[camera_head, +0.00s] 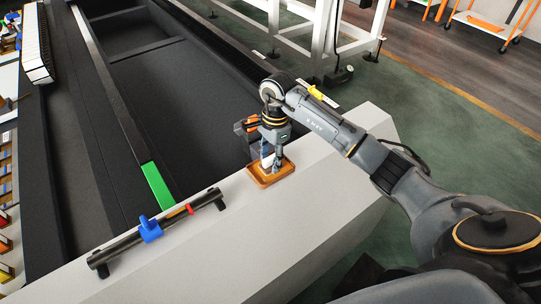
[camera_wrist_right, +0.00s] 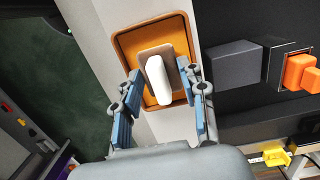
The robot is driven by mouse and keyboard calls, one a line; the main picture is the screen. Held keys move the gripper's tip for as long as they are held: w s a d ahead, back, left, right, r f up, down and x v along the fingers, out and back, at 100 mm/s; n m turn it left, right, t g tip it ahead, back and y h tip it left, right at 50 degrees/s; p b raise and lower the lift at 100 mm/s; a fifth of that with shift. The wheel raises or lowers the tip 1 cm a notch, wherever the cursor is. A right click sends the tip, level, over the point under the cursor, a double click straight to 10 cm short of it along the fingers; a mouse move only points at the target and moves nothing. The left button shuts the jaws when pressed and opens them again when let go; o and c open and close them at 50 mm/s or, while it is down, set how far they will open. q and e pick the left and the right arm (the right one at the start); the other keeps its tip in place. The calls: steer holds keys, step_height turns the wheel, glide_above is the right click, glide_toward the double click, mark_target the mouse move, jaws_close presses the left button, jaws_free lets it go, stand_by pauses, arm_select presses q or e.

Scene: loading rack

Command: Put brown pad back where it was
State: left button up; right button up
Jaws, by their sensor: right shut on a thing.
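The brown pad (camera_wrist_right: 149,53), a flat plate with a white handle (camera_wrist_right: 158,80) on top, sits within the rim of an orange-brown square tray (camera_wrist_right: 125,44) in the right wrist view. My right gripper (camera_wrist_right: 163,86) has a blue-padded finger on each side of the pad and is shut on it. In the head view this gripper (camera_head: 270,160) points down over the tray (camera_head: 263,181), which lies on the pale ledge. The gripper hides most of the pad there. I cannot tell whether the pad touches the tray floor. My left gripper is not in view.
The pale ledge (camera_head: 300,215) is clear to the right of the tray. A black bar with a blue clamp (camera_head: 150,229) lies on its left part. A grey block (camera_wrist_right: 236,66) and orange part (camera_wrist_right: 300,70) are close beside the tray. Dark recessed bays lie behind.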

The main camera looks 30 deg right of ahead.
mark_target(273, 155)
steer(key=shift+f, duration=0.15)
steer(key=o, duration=1.1)
steer(key=shift+r, duration=0.3)
step_height(273, 155, up, 12)
steer(key=d+b, duration=0.1)
steer(key=b, duration=0.2)
steer(key=shift+w+f+b, duration=0.15)
steer(key=shift+b, duration=0.2)
